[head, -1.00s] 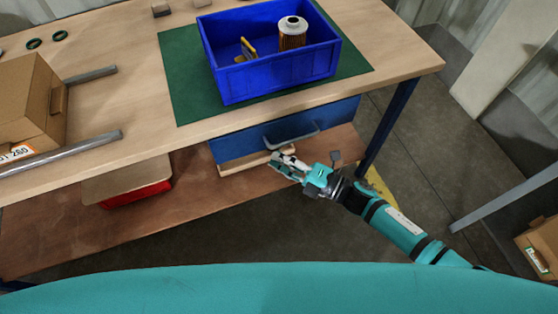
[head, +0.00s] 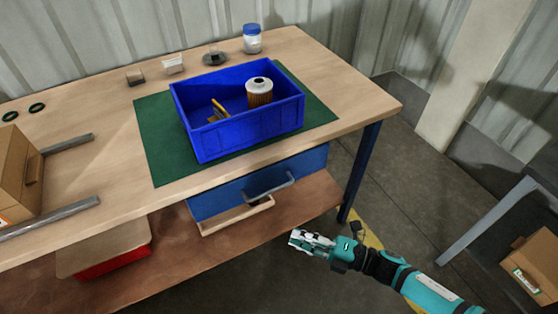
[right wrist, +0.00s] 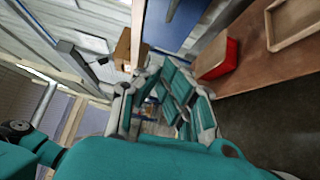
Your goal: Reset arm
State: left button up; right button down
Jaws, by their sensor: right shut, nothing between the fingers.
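My right gripper (head: 297,239) is shut and empty. It hangs in free air in front of the workbench, below and right of the blue drawer front (head: 225,195) and its grey handle (head: 269,184). Its jaws also show in the middle of the right wrist view (right wrist: 160,105). My left gripper is not in view. A blue bin (head: 235,140) stands on a green mat (head: 155,150) on the bench top. In it are an orange-brown filter cartridge (head: 260,97) with a pale top and a small yellow-and-dark item (head: 218,110).
A cardboard box (head: 20,175) and two grey bars (head: 50,218) lie at the bench's left. A lidded jar (head: 252,42) and small parts stand at the back. A red container (head: 110,262) sits on the lower shelf. Another carton (head: 535,265) is at far right. The floor between is clear.

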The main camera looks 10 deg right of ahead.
jog(key=w+d+f+m+t+h+p, duration=0.1)
jog(key=d+f+m+t+h, duration=0.1)
jog(key=d+f+m+h, duration=0.35)
jog(key=w+d+f+m+t+h+p, duration=0.1)
jog(key=d+f+m+h+p, duration=0.15)
jog(key=f+m, duration=0.55)
jog(key=s+d+f+m+g+h, duration=0.2)
jog(key=s+d+f+m+h, duration=0.35)
jog(key=f, duration=0.45)
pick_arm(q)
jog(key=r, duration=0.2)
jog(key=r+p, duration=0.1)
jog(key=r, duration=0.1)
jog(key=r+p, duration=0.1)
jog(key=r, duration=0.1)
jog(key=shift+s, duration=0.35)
pick_arm(e)
jog(key=s+f+m+g, duration=0.3)
jog(key=s+f, duration=0.1)
jog(key=s, duration=0.5)
jog(key=s+f+m+g+h, duration=0.1)
jog(key=s+f+m+g, duration=0.2)
jog(key=s, duration=0.7)
jog(key=s+f+m+g+h, duration=0.1)
jog(key=s+f+m+g, duration=0.2)
jog(key=s, duration=0.7)
notch_tip(320, 180, down, 3)
jog(key=shift+s+a+r, duration=0.15)
jog(key=shift+a, duration=0.1)
